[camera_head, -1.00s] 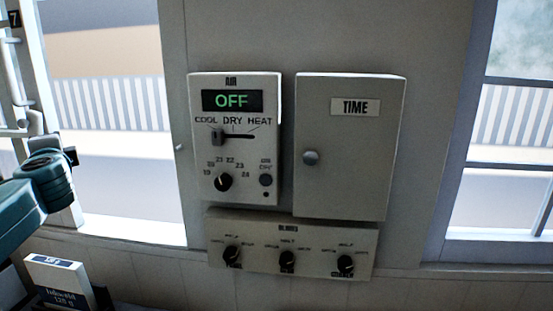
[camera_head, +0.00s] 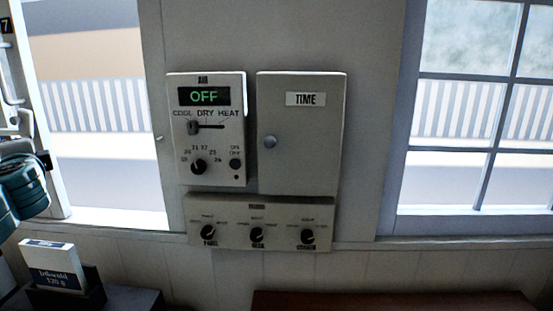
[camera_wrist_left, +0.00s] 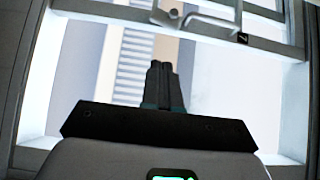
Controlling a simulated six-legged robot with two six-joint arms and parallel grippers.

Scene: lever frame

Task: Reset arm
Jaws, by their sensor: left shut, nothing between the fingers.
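My left gripper (camera_wrist_left: 161,85) shows in the left wrist view with its two dark fingers together, shut and empty. It points toward a bright window with a white frame. In the head view only part of my left arm (camera_head: 24,190) shows at the left edge; its fingertips are out of that view. My right gripper is not in view. The AIR panel (camera_head: 240,120) on the wall reads OFF, with its slider at the COOL end. The TIME box (camera_head: 305,140) beside it has its door closed.
A lower panel (camera_head: 228,242) with three dark knobs sits under the two boxes. Windows flank the wall section. A reddish-brown surface (camera_head: 390,302) lies at the bottom right. A handle (camera_wrist_left: 212,22) is near the window top.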

